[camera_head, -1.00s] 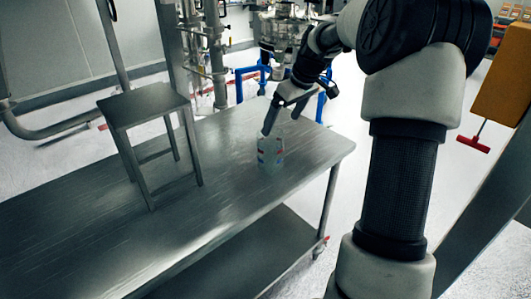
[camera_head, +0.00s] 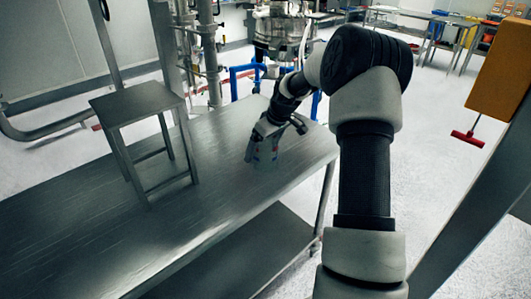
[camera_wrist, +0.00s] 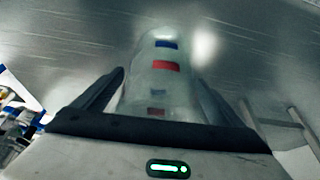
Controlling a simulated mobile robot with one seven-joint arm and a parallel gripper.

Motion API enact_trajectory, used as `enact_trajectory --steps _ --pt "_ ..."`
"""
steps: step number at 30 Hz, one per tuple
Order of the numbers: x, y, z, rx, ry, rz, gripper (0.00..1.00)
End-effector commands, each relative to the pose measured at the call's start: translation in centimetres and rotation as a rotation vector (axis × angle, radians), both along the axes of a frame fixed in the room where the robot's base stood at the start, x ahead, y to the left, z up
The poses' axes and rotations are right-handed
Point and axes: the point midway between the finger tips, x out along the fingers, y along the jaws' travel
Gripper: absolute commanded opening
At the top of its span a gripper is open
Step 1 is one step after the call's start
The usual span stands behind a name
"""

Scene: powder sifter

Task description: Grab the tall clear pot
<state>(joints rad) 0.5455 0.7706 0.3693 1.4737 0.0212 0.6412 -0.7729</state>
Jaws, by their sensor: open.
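The tall clear pot (camera_head: 264,158) stands upright on the metal table near its far right end. It is see-through, with red and blue marks on its side. In the wrist view the pot (camera_wrist: 163,75) lies between the two fingers of my gripper (camera_wrist: 165,95), with its lower part hidden behind the gripper body. My gripper (camera_head: 262,146) is open and down around the pot in the head view. Whether either finger touches the pot I cannot tell.
The metal table (camera_head: 120,220) has wide free room to the left and front. A small metal stool-like stand (camera_head: 140,105) stands on its left part. Steel pipes and blue-framed equipment (camera_head: 245,72) stand behind the table. An orange box (camera_head: 510,70) hangs at the right.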

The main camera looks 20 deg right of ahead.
Motion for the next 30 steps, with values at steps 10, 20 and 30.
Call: enact_trajectory --steps 10,20,30 --pt "0.4 0.1 -1.1 -0.001 -0.002 -0.001 0.91" --pt "0.4 0.1 -1.0 -0.001 -0.002 -0.001 0.45" --pt "0.5 0.1 0.9 -0.003 -0.005 -0.001 0.45"
